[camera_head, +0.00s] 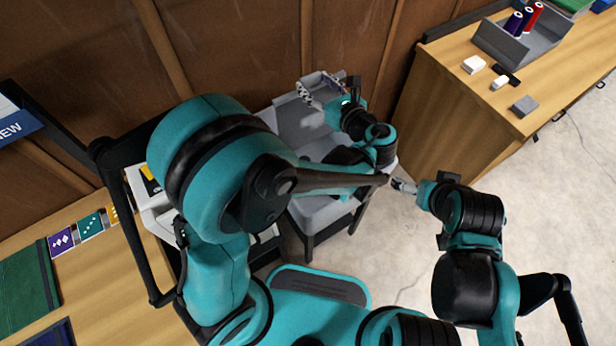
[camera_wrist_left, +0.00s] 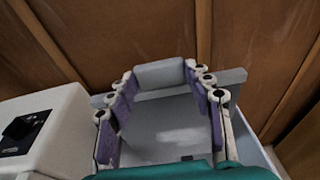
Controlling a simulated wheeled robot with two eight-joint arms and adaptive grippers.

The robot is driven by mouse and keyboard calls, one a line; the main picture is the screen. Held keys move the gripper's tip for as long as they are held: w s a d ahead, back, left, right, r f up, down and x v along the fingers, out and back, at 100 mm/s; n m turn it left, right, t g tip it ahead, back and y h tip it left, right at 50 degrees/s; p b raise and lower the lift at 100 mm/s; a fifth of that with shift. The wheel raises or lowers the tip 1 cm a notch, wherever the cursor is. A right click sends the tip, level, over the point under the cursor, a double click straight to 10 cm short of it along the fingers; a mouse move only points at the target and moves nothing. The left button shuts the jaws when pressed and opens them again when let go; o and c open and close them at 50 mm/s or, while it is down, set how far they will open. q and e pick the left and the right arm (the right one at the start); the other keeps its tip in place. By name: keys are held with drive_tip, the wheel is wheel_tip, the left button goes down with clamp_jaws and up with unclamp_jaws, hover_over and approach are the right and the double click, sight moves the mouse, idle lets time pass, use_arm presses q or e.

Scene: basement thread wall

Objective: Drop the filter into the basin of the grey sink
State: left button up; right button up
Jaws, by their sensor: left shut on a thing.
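The grey sink (camera_head: 298,125) stands against the brown wall, between two wooden counters; its basin also shows in the left wrist view (camera_wrist_left: 165,128). My left gripper (camera_wrist_left: 163,78) is shut on the filter (camera_wrist_left: 160,73), a light grey block held between its purple-padded fingertips. In the left wrist view the filter shows in front of the sink's back edge, with the basin below it in the picture. In the head view my left arm hides much of the sink. My right gripper (camera_head: 402,186) is beside the sink's right side, apart from the filter; its finger opening is too small to judge.
A white machine (camera_wrist_left: 48,130) stands close to the left of the sink. The right counter (camera_head: 480,110) holds a grey bin (camera_head: 515,42) with thread spools and several small blocks. The left counter (camera_head: 105,270) holds coloured cards. Pale floor lies open at the right.

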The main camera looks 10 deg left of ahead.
use_arm(q)
drive_tip(key=shift+s+d+r, duration=0.2)
drive_tip(key=shift+d, duration=0.15)
drive_tip(key=shift+d+y, duration=0.15)
drive_tip(key=shift+y, duration=0.15)
wheel_tip(320, 180, down, 6)
drive_tip(key=b, duration=0.4)
drive_tip(key=shift+r+b, duration=0.15)
drive_tip(key=shift+b, duration=0.15)
drive_tip(key=o, duration=1.1)
drive_tip(key=shift+s, duration=0.1)
drive_tip(key=shift+o, duration=0.2)
wheel_tip(320, 180, up, 10)
